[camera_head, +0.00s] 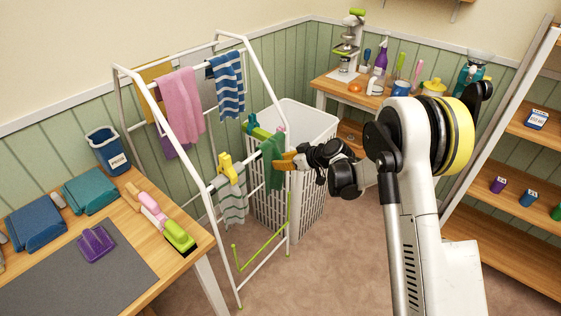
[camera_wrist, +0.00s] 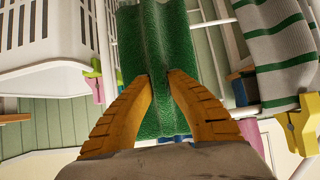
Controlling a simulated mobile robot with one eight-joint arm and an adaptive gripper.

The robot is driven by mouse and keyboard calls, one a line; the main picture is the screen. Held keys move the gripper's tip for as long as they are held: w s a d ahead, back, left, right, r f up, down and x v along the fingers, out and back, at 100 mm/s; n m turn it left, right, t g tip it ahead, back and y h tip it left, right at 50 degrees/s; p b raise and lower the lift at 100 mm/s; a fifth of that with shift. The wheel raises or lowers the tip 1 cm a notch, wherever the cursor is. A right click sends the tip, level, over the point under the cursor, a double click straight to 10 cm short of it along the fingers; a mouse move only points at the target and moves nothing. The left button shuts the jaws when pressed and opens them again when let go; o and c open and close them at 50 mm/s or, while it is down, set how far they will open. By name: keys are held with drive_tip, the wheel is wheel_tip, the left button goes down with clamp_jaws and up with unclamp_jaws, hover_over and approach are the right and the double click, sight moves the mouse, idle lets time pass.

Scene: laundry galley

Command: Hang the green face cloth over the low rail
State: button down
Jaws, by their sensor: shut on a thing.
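The green face cloth (camera_head: 272,163) hangs from my gripper (camera_head: 283,161) at the front right part of the white drying rack (camera_head: 154,112). In the wrist view the two orange fingers of my gripper (camera_wrist: 160,80) are shut on the cloth (camera_wrist: 155,35), pinching a fold in its middle. The low rail (camera_head: 246,166) runs along the front of the rack, at about the cloth's height. The cloth and fingers cover part of it, and I cannot tell whether the cloth touches it or lies over it.
A green-striped white cloth (camera_head: 233,204) hangs left of the green one, with a yellow peg (camera_head: 227,168). A white laundry basket (camera_head: 308,128) stands close behind. Pink and striped blue towels hang higher on the rack. A table with folded towels (camera_head: 90,190) stands at left.

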drive_tip(key=shift+f, duration=0.35)
idle(0.5)
drive_tip(key=c, duration=1.3)
unclamp_jaws()
drive_tip(key=shift+c, duration=0.2)
drive_tip(key=p+v, duration=0.1)
drive_tip(key=v, duration=0.7)
drive_tip(key=shift+p, duration=0.4)
